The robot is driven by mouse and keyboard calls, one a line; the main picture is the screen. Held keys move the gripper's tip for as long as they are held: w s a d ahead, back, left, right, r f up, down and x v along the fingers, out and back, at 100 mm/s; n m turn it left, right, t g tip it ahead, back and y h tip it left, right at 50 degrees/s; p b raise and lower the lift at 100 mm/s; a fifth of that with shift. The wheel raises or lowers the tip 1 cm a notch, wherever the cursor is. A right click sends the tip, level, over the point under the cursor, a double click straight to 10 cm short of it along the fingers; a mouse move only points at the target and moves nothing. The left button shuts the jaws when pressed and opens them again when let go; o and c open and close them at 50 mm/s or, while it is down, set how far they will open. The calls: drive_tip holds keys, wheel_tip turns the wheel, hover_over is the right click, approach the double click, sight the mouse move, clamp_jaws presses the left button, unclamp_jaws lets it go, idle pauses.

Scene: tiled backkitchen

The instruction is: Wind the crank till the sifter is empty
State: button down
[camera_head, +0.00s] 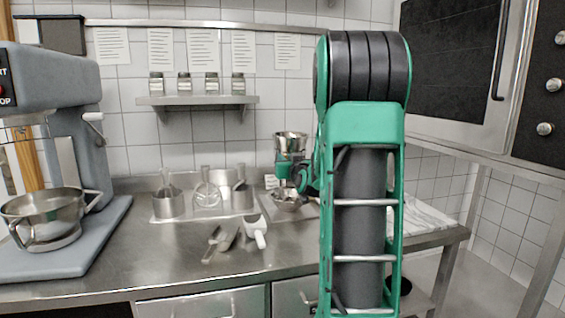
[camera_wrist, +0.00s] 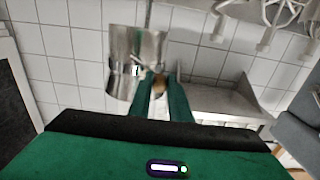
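The sifter is a metal cup (camera_head: 290,143) at the back of the steel counter, right of centre in the head view. My gripper (camera_head: 286,172) reaches the sifter's side from the right, partly hidden by my arm. In the wrist view, the two green fingers (camera_wrist: 160,86) stand on either side of the crank's small brownish knob (camera_wrist: 159,83) and appear closed on it. The sifter's inside and any contents are hidden.
Steel canisters with utensils (camera_head: 169,204) stand left of the sifter. Scoops (camera_head: 222,242) and a white-handled tool (camera_head: 256,230) lie in front. A large mixer (camera_head: 55,150) stands far left. A shelf (camera_head: 197,100) with several jars hangs behind. The front counter middle is clear.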

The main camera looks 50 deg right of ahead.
sight(295, 146)
drive_tip(key=shift+r+m, duration=0.2)
drive_tip(key=shift+m, duration=0.1)
idle(0.5)
drive_tip(key=shift+r+m, duration=0.25)
drive_tip(key=shift+m, duration=0.25)
drive_tip(key=s+d+m, duration=0.1)
drive_tip(key=m, duration=0.2)
drive_tip(key=d+r+m, duration=0.1)
drive_tip(key=d+m, duration=0.1)
drive_tip(key=m, duration=0.2)
drive_tip(key=s+d+r+m, duration=0.1)
drive_tip(key=m, duration=0.2)
drive_tip(key=shift+s+d+r+m, duration=0.15)
drive_tip(key=shift+s+m, duration=0.15)
drive_tip(key=shift+s+d+f+m, duration=0.45)
drive_tip(key=shift+d+m, duration=0.25)
drive_tip(key=shift+m, duration=1.25)
drive_tip(key=shift+s+d+f+m, duration=0.4)
drive_tip(key=shift+d+f+m, duration=0.25)
drive_tip(key=shift+m, duration=1.25)
drive_tip(key=shift+s+d+f+m, duration=0.45)
drive_tip(key=shift+d+m, duration=0.25)
drive_tip(key=shift+m, duration=1.25)
